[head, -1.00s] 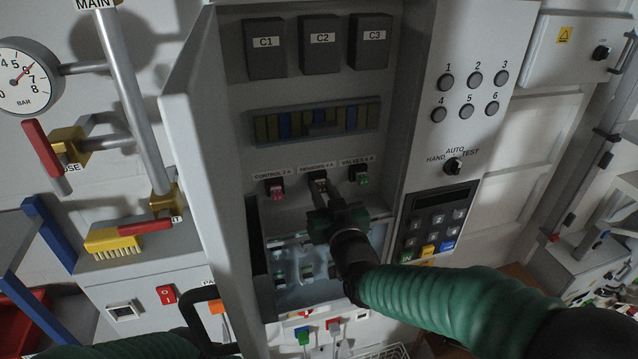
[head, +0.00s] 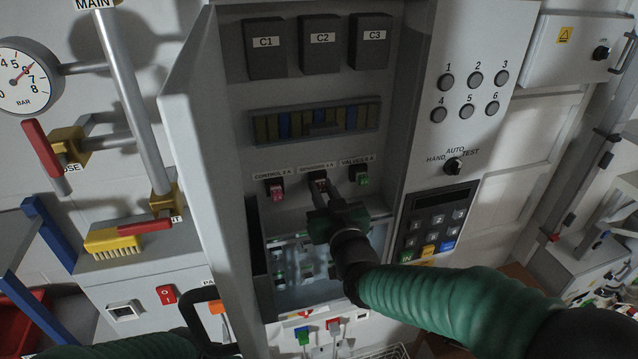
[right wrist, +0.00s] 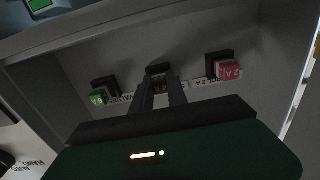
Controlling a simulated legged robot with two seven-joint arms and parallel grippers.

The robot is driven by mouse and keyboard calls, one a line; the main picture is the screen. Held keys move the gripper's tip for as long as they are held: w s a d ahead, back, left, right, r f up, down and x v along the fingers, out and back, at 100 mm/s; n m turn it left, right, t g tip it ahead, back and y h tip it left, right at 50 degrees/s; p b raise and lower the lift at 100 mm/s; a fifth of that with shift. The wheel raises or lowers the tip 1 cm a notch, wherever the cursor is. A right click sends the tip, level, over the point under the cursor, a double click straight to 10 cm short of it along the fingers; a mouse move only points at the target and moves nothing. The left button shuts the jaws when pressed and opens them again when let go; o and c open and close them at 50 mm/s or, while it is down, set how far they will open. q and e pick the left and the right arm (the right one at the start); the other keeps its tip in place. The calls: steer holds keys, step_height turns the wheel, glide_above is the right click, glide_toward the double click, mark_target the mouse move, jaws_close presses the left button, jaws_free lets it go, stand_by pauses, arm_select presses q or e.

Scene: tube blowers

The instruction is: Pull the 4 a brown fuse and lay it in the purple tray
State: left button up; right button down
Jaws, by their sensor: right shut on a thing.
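The brown fuse (right wrist: 158,86) is in the middle holder of a row of three, under the label "SENSORS 4 A"; it also shows in the head view (head: 320,186). My right gripper (right wrist: 160,92) is shut on it, with its two fingers hiding much of it. The fuse appears to be still in its holder. A pink fuse (head: 277,193) sits in the left holder and a green fuse (head: 362,179) in the right one. My left gripper (head: 207,343) is only partly seen, dark, at the bottom edge. I cannot make out a purple tray.
The open cabinet door (head: 205,170) stands to the left of the fuses. A keypad (head: 436,222) is close on the right. Below the fuses is a bluish recess (head: 335,288) with small parts. A yellow brush (head: 113,240) lies on a ledge at left.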

mark_target(323, 191)
steer(key=shift+b+v, duration=0.4)
steer(key=shift+v, duration=0.85)
steer(key=shift+b+v, duration=0.3)
steer(key=shift+v, duration=1.35)
steer(key=shift+s+d, duration=0.15)
steer(key=shift+s, duration=0.2)
